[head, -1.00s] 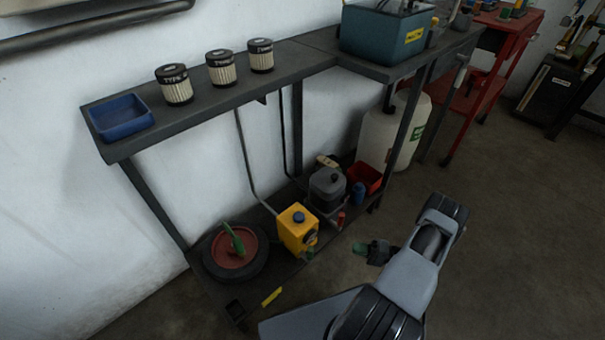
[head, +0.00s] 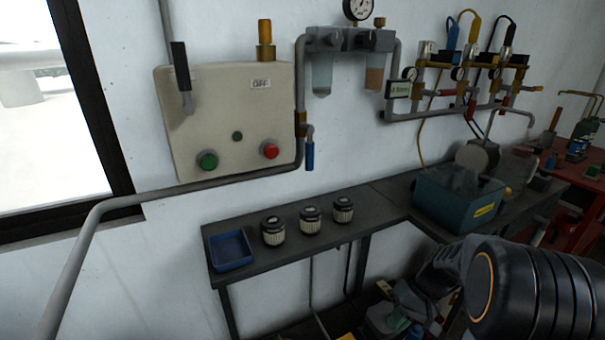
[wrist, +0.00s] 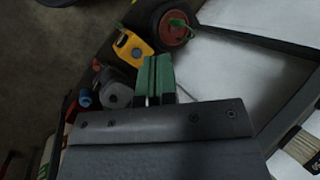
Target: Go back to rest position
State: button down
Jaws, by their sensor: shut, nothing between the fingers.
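My gripper (wrist: 155,78) shows in the wrist view as two green fingers pressed together with nothing between them. It points over the lower shelf, above and near the yellow unit (wrist: 132,48) and the grey container (wrist: 115,92). In the head view my arm fills the lower right corner, in front of the bench's right part. I cannot make out the fingers clearly there.
The bench (head: 385,205) holds a blue tray (head: 230,250), three filters (head: 311,220) and a teal tank (head: 455,200). A control box (head: 230,125) and pipes are on the wall above. A red-rimmed wheel (wrist: 175,30) lies on the lower shelf.

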jog(key=s+a+r+t+h+p, duration=0.2)
jog(key=r+p, duration=0.1)
jog(key=r, duration=0.4)
jog(key=s+a+r+t+h+p, duration=0.2)
jog(key=r+p, duration=0.2)
jog(key=r, duration=0.4)
jog(key=s+a+r+n+t+h+p, duration=0.1)
jog(key=s+a+r+h+p, duration=0.1)
jog(key=r, duration=0.6)
jog(key=shift+s+t+p, duration=0.4)
jog(key=shift+p, duration=0.4)
